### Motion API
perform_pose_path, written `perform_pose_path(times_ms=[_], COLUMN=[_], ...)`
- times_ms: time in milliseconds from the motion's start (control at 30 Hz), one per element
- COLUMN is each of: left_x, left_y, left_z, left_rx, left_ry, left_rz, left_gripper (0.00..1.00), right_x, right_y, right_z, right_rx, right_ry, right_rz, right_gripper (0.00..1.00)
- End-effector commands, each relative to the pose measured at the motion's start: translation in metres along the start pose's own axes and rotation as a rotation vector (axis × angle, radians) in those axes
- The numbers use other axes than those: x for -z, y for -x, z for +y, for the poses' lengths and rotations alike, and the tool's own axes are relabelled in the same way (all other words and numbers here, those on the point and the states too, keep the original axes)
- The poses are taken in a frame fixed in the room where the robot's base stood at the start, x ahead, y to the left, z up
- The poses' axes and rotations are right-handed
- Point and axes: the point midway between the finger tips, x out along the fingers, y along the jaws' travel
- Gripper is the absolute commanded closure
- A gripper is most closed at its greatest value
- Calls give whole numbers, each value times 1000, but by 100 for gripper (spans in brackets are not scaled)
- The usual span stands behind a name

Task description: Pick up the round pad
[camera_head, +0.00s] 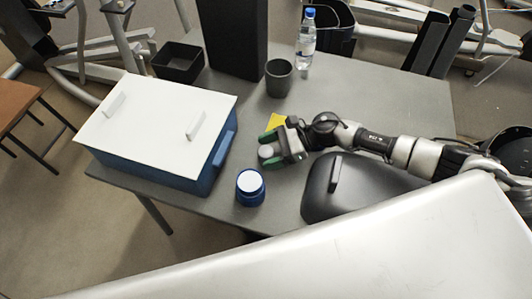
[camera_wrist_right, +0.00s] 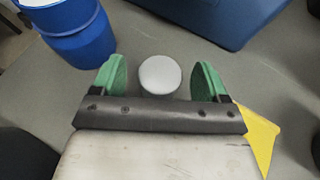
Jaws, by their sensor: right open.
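The round pad (camera_wrist_right: 160,75) is a small pale grey disc, seen in the right wrist view between the two green fingertips. It also shows in the head view (camera_head: 266,152) at the tip of my right arm. My right gripper (camera_wrist_right: 160,80) is open, with a fingertip on each side of the pad and a visible gap to both. In the head view my right gripper (camera_head: 269,150) reaches in from the right, low over the grey table (camera_head: 380,98). The pad's lower side is partly hidden by the gripper. My left gripper is not in view.
A blue jar with a white lid (camera_head: 250,187) stands in front of the gripper. A blue box with a white lid (camera_head: 160,125) is left. A yellow piece (camera_head: 276,121) lies beside the gripper. A dark cup (camera_head: 279,78) and bottle (camera_head: 306,42) stand behind; a black case (camera_head: 350,190) is right.

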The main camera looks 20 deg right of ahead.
Motion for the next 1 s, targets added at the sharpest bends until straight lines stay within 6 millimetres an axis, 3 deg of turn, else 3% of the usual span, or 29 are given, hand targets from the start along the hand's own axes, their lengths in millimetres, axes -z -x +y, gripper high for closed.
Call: perform_pose_path(times_ms=[67, 400, 733, 1000], left_x=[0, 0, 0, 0], left_y=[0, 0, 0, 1], left_z=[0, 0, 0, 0], left_rx=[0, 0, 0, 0], left_ry=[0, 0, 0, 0], left_rz=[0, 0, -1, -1], left_gripper=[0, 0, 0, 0], right_x=[0, 0, -8, -56], right_y=[0, 1, 4, 24], right_z=[0, 0, 0, 0], right_rx=[0, 0, 1, 1], right_ry=[0, 0, 3, 6], right_rz=[0, 0, 0, 0], right_gripper=[25, 76, 77, 77])
